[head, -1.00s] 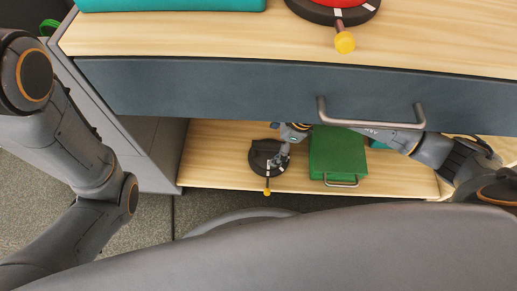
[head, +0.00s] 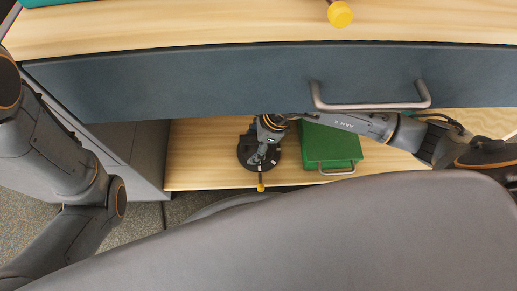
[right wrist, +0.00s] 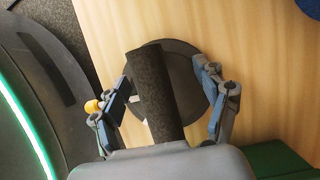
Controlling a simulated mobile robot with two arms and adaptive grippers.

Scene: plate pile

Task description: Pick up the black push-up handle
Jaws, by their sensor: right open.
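The black push-up handle (head: 244,153) stands on the wooden lower shelf, partly hidden by my right gripper in the head view. In the right wrist view it shows a dark foam grip (right wrist: 160,100) over a round black base (right wrist: 185,75). My right gripper (head: 264,157) is over the handle. In the right wrist view its two fingers (right wrist: 163,72) are open, one on each side of the grip, with gaps visible. My left arm comes in at the left of the head view, but its gripper is not seen.
A green box (head: 330,145) with a metal handle stands right of the push-up handle, close to my right forearm. A dark blue drawer front (head: 220,80) with a metal pull (head: 370,106) hangs above. A yellow-knobbed rod (head: 261,187) sticks out at the shelf's front edge.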

